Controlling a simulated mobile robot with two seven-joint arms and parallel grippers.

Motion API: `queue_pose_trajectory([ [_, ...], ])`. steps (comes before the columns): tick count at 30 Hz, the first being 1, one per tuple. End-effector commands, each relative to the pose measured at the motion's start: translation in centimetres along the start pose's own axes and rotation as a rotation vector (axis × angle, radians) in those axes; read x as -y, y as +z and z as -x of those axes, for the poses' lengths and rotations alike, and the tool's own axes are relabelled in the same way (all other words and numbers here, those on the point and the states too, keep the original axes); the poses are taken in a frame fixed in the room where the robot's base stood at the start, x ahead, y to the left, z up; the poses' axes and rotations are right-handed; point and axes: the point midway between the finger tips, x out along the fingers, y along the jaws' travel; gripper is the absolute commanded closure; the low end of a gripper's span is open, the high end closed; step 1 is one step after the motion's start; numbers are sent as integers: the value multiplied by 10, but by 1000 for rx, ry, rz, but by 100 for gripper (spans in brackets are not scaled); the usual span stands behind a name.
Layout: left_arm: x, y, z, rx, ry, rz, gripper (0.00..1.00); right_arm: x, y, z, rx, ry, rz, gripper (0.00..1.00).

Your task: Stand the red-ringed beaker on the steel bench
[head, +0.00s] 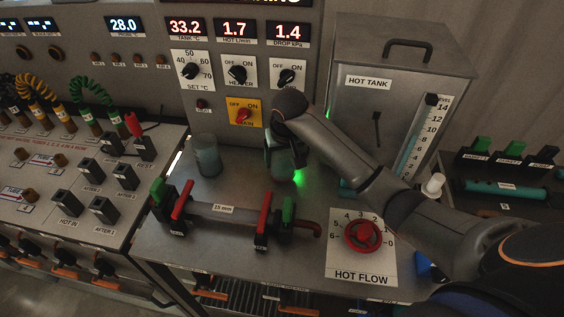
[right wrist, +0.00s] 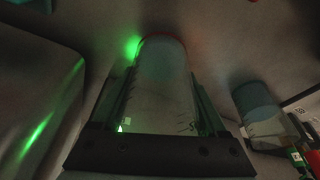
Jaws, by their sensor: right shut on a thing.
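My right gripper (head: 283,165) is shut on a clear glass beaker (right wrist: 163,85) over the back of the steel bench (head: 222,268). In the right wrist view the beaker sits between the two fingers and has a dull reddish edge at its far end. In the head view the wrist and fingers mostly hide it. I cannot tell whether its base touches the bench. A second beaker (head: 207,155) stands upright to the left on the bench; it also shows in the right wrist view (right wrist: 258,108). My left gripper is out of view.
A pipe with red and green levers (head: 222,211) crosses the bench in front. The red hot flow wheel (head: 363,236) is at front right. The hot tank (head: 392,90) stands right of the gripper, and the control panel (head: 238,60) rises behind.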

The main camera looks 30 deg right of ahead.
Motion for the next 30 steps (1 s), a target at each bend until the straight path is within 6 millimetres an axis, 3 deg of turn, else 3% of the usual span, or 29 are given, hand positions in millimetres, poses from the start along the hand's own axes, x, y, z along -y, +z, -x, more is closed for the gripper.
queue_pose_trajectory([
  [4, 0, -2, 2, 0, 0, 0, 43, 0, 5, -15, 2, 1, -1, 82],
  [17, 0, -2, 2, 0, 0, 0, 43, 1, 6, -21, 0, -1, -1, 82],
  [18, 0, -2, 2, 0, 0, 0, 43, 1, 6, -21, 0, -1, -1, 20],
  [24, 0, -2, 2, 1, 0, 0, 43, 1, 6, -21, 0, -1, -1, 0],
  [30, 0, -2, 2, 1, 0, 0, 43, 1, 6, -20, 0, -1, -1, 0],
])
